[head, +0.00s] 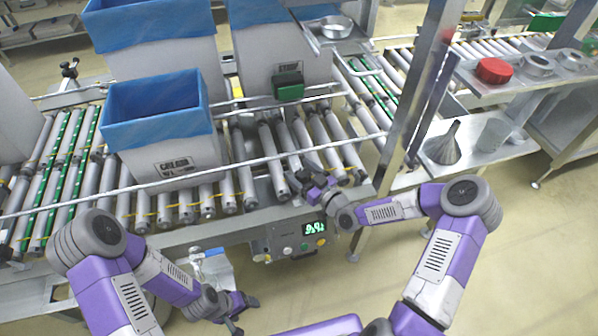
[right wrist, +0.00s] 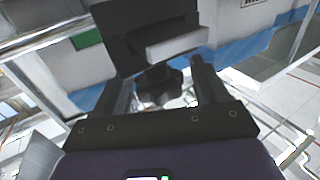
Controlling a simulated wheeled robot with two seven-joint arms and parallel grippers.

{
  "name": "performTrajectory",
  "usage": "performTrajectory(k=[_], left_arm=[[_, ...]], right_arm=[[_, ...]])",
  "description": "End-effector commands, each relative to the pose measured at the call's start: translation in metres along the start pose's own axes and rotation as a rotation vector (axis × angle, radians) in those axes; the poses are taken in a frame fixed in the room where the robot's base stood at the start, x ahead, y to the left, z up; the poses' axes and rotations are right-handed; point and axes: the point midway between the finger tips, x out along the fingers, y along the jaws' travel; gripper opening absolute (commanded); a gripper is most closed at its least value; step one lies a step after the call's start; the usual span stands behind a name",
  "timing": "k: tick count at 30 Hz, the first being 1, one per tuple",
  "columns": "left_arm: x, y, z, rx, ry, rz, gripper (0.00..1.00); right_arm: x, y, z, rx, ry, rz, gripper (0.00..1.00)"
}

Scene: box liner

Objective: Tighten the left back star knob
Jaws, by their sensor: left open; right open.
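A small dark star knob (head: 69,68) stands on a bracket at the back left of the conveyor in the head view, far from both grippers. My right gripper (head: 308,178) is low over the rollers at the front right of the conveyor. In the right wrist view its two fingers (right wrist: 157,88) are apart, with a dark lobed knob (right wrist: 160,80) showing between or beyond them; contact cannot be told. Which knob this is cannot be told. My left gripper (head: 238,305) hangs open and empty in front of the conveyor, near the floor.
A box with blue liner (head: 160,125) stands on the rollers, with larger lined boxes behind. The front guide rail (head: 100,191) crosses the conveyor. A control panel (head: 290,245) is on the front edge. A steel post (head: 415,90) and a side table with a funnel (head: 442,143) stand right.

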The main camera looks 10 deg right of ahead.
Motion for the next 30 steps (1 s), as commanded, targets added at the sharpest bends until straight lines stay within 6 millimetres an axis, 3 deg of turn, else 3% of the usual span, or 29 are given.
performTrajectory(k=[11,21,30], left_arm=[[0.001,-0.0003,-0.0002,0.0,0.0,0.0,0.73],[0.001,-0.0003,-0.0002,0.0,0.0,0.0,0.73],[0.002,-0.0006,-0.0002,0.0,0.0,0.0,0.73]], right_arm=[[0.007,-0.0003,-0.0001,0.001,-0.001,0.0,0.71],[0.0068,-0.0004,0.0001,0.001,-0.002,0.0,0.22],[0.007,-0.001,0.0002,0.002,-0.002,0.04,0.22]])
